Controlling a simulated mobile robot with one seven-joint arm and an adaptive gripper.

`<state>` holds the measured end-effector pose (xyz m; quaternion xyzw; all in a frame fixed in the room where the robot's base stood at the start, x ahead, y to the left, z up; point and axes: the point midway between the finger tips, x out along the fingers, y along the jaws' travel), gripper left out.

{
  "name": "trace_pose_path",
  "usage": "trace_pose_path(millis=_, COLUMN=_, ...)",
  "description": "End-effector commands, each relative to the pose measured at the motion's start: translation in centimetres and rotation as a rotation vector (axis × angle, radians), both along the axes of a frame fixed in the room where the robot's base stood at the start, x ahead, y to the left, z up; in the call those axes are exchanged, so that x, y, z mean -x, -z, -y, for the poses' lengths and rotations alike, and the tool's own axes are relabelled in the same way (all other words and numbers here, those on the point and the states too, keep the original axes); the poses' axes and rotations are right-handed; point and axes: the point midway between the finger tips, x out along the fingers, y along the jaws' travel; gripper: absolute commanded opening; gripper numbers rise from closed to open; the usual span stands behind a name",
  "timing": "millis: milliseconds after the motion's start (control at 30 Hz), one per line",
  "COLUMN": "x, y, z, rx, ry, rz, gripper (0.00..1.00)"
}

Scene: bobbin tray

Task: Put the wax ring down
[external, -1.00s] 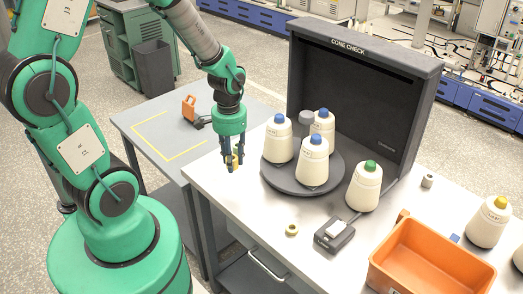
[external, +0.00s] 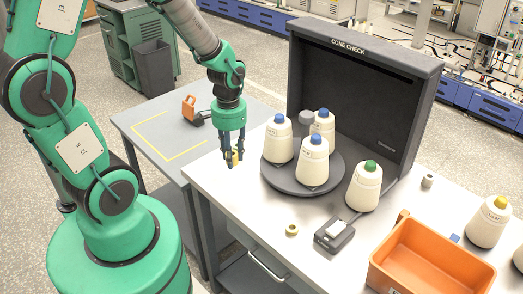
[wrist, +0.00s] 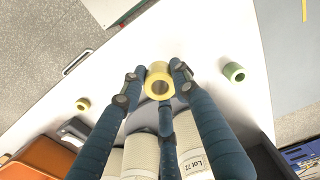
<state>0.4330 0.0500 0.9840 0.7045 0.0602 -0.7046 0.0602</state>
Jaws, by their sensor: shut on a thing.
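The wax ring, a pale yellow ring (wrist: 152,76), is held between the fingertips of my gripper (wrist: 158,78) in the wrist view. My gripper also shows in the external view (external: 234,157), pointing down over the left end of the white table. It is shut on the ring, which is partly hidden by the fingers there. I cannot tell the exact gap between the ring and the tabletop. A smaller yellow ring (external: 292,230) lies on the table near its front edge. A green ring (wrist: 233,72) stands on the table to the right in the wrist view.
A dark turntable (external: 286,184) with blue-capped cones (external: 312,163) stands close to the right of my gripper. A green-capped cone (external: 364,188), a small grey device (external: 334,235) and an orange bin (external: 380,275) are farther right. A grey side table (external: 150,128) stands at left.

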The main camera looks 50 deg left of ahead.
Motion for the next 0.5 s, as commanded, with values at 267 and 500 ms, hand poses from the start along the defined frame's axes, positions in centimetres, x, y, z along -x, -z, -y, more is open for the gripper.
trace_pose_path(millis=267, x=0.0, y=-0.4, z=0.0, rx=0.000, ry=0.000, rz=0.001, gripper=0.11)
trace_pose_path(millis=500, x=-0.1, y=-3.2, z=0.0, rx=-0.001, ry=0.000, rz=0.004, gripper=0.11)
